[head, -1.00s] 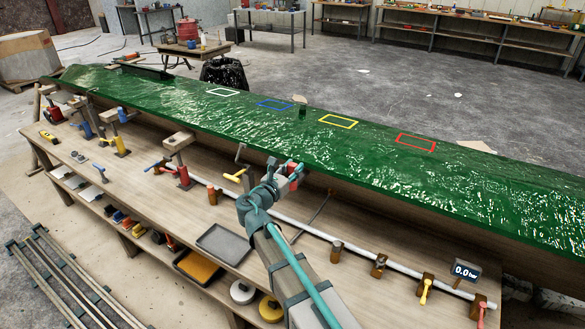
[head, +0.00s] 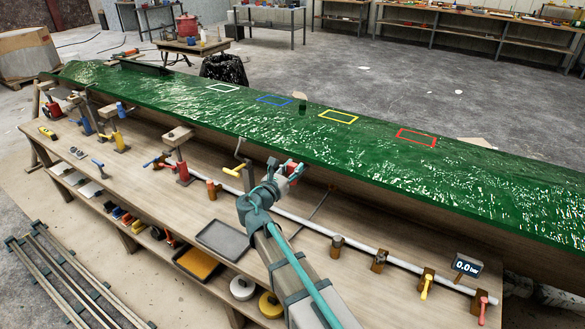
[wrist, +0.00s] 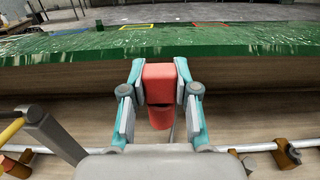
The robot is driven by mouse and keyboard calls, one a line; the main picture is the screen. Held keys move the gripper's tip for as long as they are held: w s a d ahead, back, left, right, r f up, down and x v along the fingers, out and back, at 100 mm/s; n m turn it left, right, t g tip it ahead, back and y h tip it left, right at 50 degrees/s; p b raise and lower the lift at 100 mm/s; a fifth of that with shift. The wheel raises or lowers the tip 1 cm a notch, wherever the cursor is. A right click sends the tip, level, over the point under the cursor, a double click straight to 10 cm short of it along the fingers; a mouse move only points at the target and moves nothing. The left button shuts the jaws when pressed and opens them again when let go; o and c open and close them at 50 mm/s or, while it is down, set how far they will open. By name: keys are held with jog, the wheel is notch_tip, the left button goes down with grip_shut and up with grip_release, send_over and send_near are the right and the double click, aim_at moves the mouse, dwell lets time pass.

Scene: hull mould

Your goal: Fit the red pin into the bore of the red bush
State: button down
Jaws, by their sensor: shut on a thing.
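My gripper (wrist: 160,88) is shut on a red piece (wrist: 159,78) with a block-like upper part and a round stub below it, which looks like the red pin. In the head view, my gripper (head: 294,168) holds it above the bench near the hull's front edge, clear of any surface as far as I can tell. I cannot make out the red bush or its bore in either view. A red outline (head: 416,137) is marked on the green hull.
The long green hull (head: 360,150) runs behind the bench (head: 150,190). A lever with a yellow grip (head: 232,171) stands left of my gripper. A white pipe (head: 315,228) with several fittings runs along the bench. A grey tray (head: 222,239) lies in front.

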jog(key=shift+f, duration=0.15)
jog(key=c, duration=0.8)
grip_release()
jog(key=shift+s, duration=0.1)
jog(key=v, duration=1.2)
